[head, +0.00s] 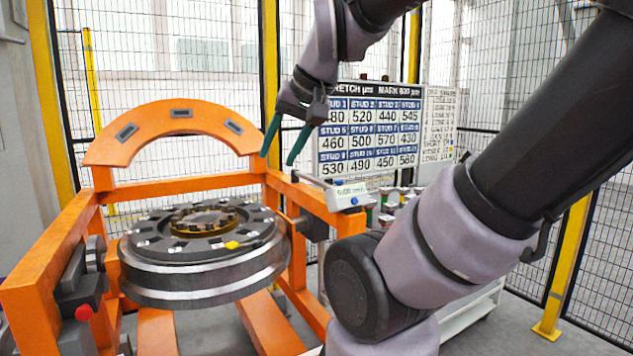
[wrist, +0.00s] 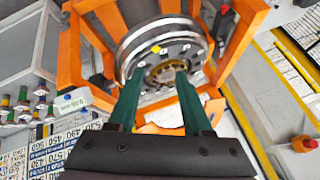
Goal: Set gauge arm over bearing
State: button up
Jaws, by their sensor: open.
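My gripper (head: 284,150) is open and empty, its two green fingers pointing down above the right side of the orange gantry frame (head: 30,295). In the wrist view, my gripper (wrist: 158,80) has its fingers apart, with the wheel behind them. The wheel (head: 200,285) lies flat inside the frame. A brass-coloured bearing ring (head: 206,219) with dark studs sits at its centre; the ring also shows between the fingers in the wrist view (wrist: 162,72). An orange arched arm (head: 180,115) with dark slots stands behind the wheel. I cannot tell for sure whether it is the gauge arm.
A small white display box (head: 347,196) sits on the frame's right rail. A stud value board (head: 372,130) stands behind it. A white cart (head: 475,310) is at the right. A yellow marker (head: 231,245) lies on the wheel. Mesh fencing closes the back.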

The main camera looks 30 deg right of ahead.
aim_at(295, 174)
jog(key=i+l, duration=0.25)
jog(key=l, duration=0.2)
jog(key=i+l, duration=0.55)
jog(key=l, duration=0.3)
jog(key=z, duration=0.05)
